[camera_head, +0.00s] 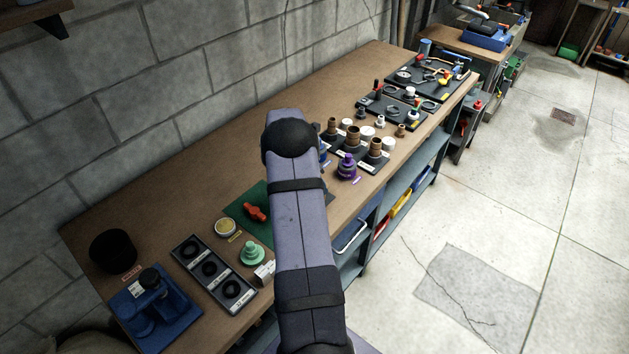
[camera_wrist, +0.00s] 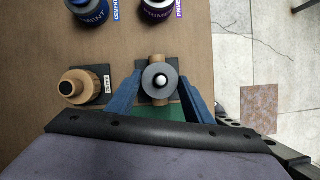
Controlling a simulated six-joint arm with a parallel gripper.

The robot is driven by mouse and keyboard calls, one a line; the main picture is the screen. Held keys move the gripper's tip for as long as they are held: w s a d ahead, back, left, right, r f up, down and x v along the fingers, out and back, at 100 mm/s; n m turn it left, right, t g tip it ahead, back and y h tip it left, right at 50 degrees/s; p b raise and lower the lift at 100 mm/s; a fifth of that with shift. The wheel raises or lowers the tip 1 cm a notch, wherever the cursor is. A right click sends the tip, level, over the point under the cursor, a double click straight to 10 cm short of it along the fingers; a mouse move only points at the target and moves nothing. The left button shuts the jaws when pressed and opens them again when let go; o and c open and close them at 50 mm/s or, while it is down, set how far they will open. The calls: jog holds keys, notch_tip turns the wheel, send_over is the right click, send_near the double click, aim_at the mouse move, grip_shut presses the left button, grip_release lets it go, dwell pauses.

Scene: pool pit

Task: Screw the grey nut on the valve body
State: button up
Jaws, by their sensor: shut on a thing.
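In the wrist view, my gripper (camera_wrist: 160,88) has its two blue fingers on either side of the round grey nut (camera_wrist: 150,85), shut on it. A small pale round end shows in the middle of the nut. The tan, brass-like valve body (camera_wrist: 157,60) lies directly beneath, its ends showing above and below the nut, on a dark base. I cannot tell how far the nut is on the thread. In the head view my arm hides the gripper, nut and valve body.
A tan fitting on a black labelled block (camera_wrist: 82,86) stands to the left in the wrist view. A cement can (camera_wrist: 90,10) and a primer can (camera_wrist: 157,8) stand beyond. In the head view, a red handle (camera_head: 254,211) lies on a green mat (camera_head: 240,208) left of my arm.

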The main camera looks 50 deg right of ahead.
dwell(0.4)
jog(key=o, duration=1.5)
jog(key=shift+r, duration=0.1)
jog(key=shift+r+p, duration=2.55)
jog(key=shift+r, duration=0.35)
